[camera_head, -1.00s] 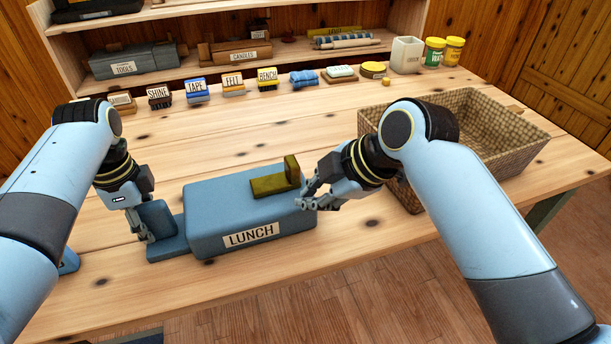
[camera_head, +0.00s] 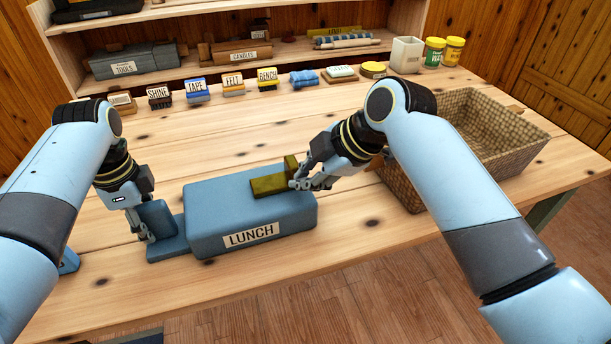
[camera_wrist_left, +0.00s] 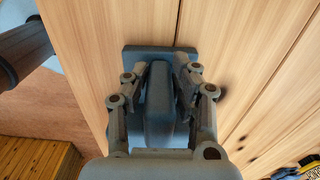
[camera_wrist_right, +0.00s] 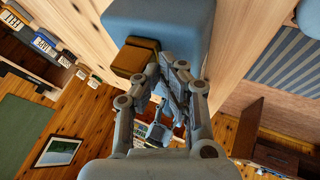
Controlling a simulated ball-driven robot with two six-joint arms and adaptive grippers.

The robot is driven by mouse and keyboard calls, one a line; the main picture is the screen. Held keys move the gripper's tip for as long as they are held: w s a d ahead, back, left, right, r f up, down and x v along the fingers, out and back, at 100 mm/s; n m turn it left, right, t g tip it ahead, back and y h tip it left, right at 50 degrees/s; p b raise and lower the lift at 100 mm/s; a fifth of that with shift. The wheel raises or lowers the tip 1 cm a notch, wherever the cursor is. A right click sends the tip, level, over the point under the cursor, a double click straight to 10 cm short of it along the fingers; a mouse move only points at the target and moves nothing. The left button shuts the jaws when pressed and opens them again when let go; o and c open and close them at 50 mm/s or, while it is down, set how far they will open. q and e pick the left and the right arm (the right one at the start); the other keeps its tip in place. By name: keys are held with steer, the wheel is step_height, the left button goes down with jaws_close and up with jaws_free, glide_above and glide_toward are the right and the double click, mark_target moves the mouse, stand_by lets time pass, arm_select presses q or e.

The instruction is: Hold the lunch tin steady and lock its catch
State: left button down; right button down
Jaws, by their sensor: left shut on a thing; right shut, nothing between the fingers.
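The blue lunch tin (camera_head: 222,211), labelled LUNCH, lies on the bench with its label facing me. Its olive-gold catch (camera_head: 268,187) sits on top at the right end, with an upright tab partly behind my right gripper. The catch also shows in the right wrist view (camera_wrist_right: 136,57). My left gripper (camera_head: 148,236) is shut on the upright blue-grey handle (camera_wrist_left: 158,105) at the tin's left end. My right gripper (camera_head: 298,183) is shut and empty, its fingertips right beside the catch at the tin's right end; I cannot tell whether they touch it.
A wicker basket (camera_head: 520,135) stands to the right, behind my right arm. Several labelled blocks and brushes, a white container (camera_head: 406,55) and two jars line the back of the bench. A shelf with boxes is behind. The bench between the tin and that row is clear.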

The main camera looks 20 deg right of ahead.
steer(key=shift+w+d+n+g+y, duration=0.3)
steer(key=shift+w+n, duration=0.1)
steer(key=shift+n, duration=0.2)
steer(key=w+n, duration=0.1)
steer(key=w+n+g+y, duration=0.1)
steer(key=n, duration=0.1)
steer(key=shift+w+d+r+g, duration=0.1)
steer(key=shift+d+g, duration=0.2)
steer(key=shift+d, duration=0.05)
steer(key=w+n+g, duration=0.1)
steer(key=w+n, duration=0.1)
steer(key=n, duration=0.1)
steer(key=shift+w+g+y, duration=0.3)
steer(key=shift+g+y, duration=0.1)
steer(key=shift+w+a, duration=0.15)
steer(key=shift+w, duration=0.85)
steer(key=shift+w+a+n+g, duration=0.3)
steer(key=shift+w+n+g, duration=0.2)
steer(key=shift+w+n, duration=0.25)
steer(key=shift+w+a, duration=0.75)
steer(key=shift+w, duration=0.05)
arm_select(q)
steer(key=shift+s, duration=0.1)
arm_select(e)
steer(key=shift+w+a, duration=0.55)
steer(key=shift+a, duration=0.1)
arm_select(q)
steer(key=shift+d, duration=0.1)
arm_select(e)
steer(key=shift+a, duration=0.15)
